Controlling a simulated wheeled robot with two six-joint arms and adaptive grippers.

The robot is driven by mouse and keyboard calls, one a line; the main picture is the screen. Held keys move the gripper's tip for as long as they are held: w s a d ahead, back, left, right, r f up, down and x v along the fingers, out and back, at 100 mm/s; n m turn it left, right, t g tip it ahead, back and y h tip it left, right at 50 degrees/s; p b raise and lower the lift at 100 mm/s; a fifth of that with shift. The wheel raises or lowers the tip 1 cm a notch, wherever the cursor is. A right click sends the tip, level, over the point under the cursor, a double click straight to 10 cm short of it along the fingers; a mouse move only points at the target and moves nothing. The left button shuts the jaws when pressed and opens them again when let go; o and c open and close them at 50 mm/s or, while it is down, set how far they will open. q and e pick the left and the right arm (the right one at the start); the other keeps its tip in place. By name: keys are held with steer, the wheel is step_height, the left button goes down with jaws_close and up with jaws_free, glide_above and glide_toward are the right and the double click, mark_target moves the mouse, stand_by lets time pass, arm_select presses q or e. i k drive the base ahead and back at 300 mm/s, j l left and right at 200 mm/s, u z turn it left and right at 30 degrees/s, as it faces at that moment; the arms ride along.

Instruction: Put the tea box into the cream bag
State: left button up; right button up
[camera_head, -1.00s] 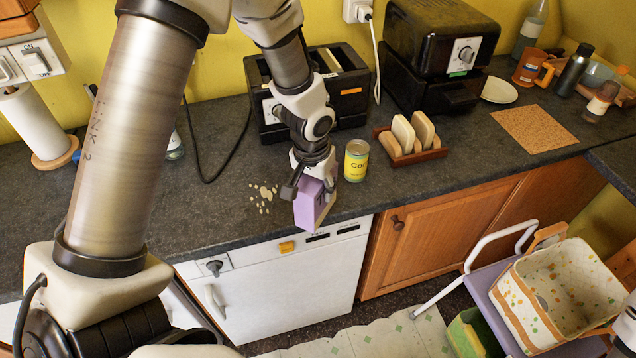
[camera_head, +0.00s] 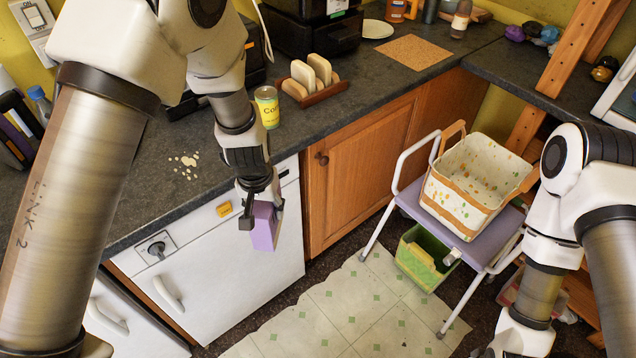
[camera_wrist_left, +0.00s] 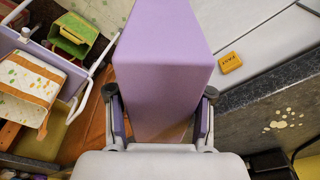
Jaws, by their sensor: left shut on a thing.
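The tea box is a lilac carton (camera_head: 264,226), held upright in front of the white appliance, out past the counter's front edge. My left gripper (camera_head: 262,199) is shut on it; in the left wrist view the lilac box (camera_wrist_left: 160,75) sits between the two fingers. The cream bag (camera_head: 474,178) has coloured dots and orange-brown trim and handles. It stands open-topped on the lilac seat of a white-framed chair, right of the box and well apart from it. It also shows in the left wrist view (camera_wrist_left: 30,85). My right arm is at the right; its fingertips are not visible.
A green box (camera_head: 424,258) sits under the lilac chair seat (camera_head: 478,240). A can (camera_head: 267,107) and a rack of toast (camera_head: 312,80) stand on the dark counter. The bare floor (camera_head: 345,300) lies before the cabinets.

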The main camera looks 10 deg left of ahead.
mark_target(473, 193)
steer(key=i+z, duration=0.15)
steer(key=z, duration=0.25)
steer(key=i+z, duration=0.1)
steer(key=z, duration=0.25)
steer(key=i+z, duration=0.15)
steer(key=z, duration=0.25)
steer(key=i+z, duration=0.15)
steer(key=z, duration=0.2)
steer(key=i+j+z, duration=0.3)
steer(key=i+j, duration=0.65)
steer(key=j, duration=0.1)
